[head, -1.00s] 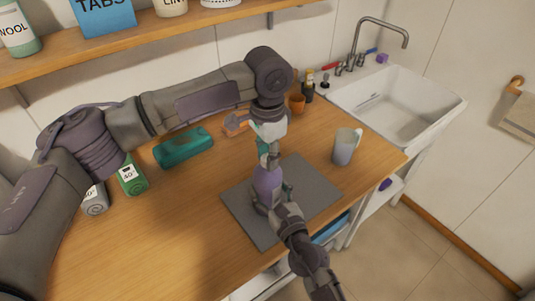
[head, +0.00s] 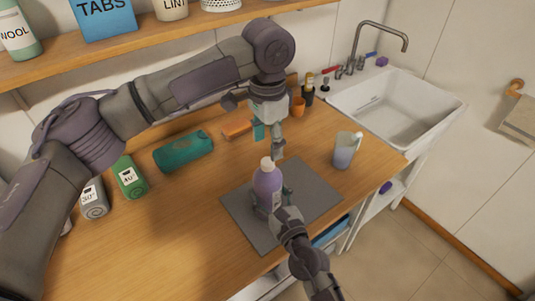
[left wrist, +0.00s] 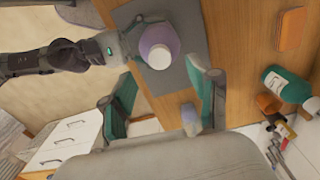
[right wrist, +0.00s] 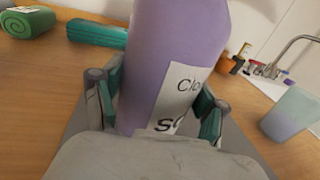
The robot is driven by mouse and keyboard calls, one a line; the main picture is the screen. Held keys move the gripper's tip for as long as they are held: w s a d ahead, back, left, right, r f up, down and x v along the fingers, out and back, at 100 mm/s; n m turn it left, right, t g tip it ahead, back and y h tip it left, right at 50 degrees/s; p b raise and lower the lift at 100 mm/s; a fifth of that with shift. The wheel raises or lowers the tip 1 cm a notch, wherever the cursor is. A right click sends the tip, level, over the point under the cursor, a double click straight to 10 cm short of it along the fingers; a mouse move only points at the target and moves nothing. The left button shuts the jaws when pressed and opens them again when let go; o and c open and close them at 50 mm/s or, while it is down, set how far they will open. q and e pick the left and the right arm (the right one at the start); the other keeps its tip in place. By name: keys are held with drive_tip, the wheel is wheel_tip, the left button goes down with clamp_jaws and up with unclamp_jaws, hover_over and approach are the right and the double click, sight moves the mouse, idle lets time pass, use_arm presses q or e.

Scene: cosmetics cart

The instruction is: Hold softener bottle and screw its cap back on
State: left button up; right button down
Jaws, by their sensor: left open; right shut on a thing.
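The purple softener bottle (head: 267,187) stands upright on the grey mat (head: 238,222). Its white cap (head: 266,163) sits on top; whether it is tight cannot be told. The bottle and cap also show from above in the left wrist view (left wrist: 160,47). My right gripper (head: 274,203) is shut around the bottle's lower body, its fingers on both sides of the label in the right wrist view (right wrist: 160,105). My left gripper (head: 269,142) is open and empty above and slightly behind the cap, apart from it. Its spread fingers show in the left wrist view (left wrist: 165,102).
A mug (head: 344,152) stands right of the mat, near the sink (head: 395,105). A teal bundle (head: 183,152), green roll (head: 130,177) and grey roll (head: 93,199) lie at left. An orange block (head: 237,128) lies behind. The shelf (head: 150,32) hangs above. Front-left counter is clear.

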use_arm(q)
wheel_tip(320, 180, up, 7)
drive_tip(key=shift+f, duration=0.2)
use_arm(e)
unclamp_jaws()
idle(0.3)
drive_tip(key=v, duration=1.2)
